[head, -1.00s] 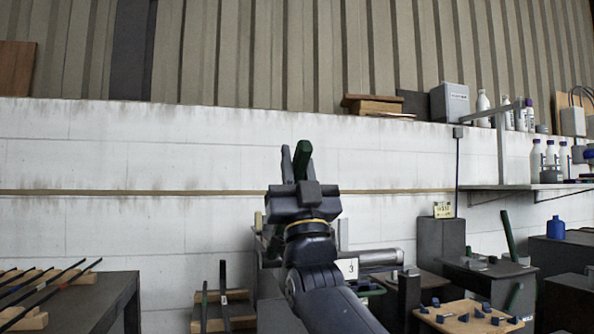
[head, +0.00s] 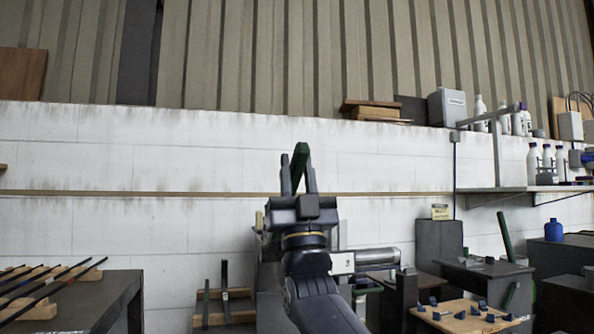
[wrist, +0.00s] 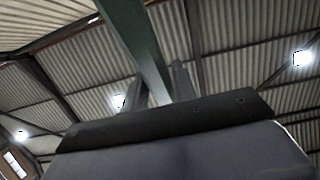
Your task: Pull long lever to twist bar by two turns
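My gripper (head: 299,182) points upward in the middle of the head view. Its two fingers stand close on either side of a dark green lever (head: 300,158), which tilts slightly. In the wrist view the green lever (wrist: 135,38) runs from the top edge down between the fingers (wrist: 160,90), and they look closed on it. The lever's far end and its joint to the machine are not clear to see. A grey metal cylinder (head: 378,257), with a white label "3" (head: 342,263) at its left, lies behind and right of my arm. My arm hides much of the machine.
A dark table (head: 110,300) with thin rods stands at the left. Several dark stands (head: 440,248) and a wooden board with blue pieces (head: 455,318) are at the lower right. A shelf with bottles (head: 525,187) is on the right wall. The space above the gripper looks clear.

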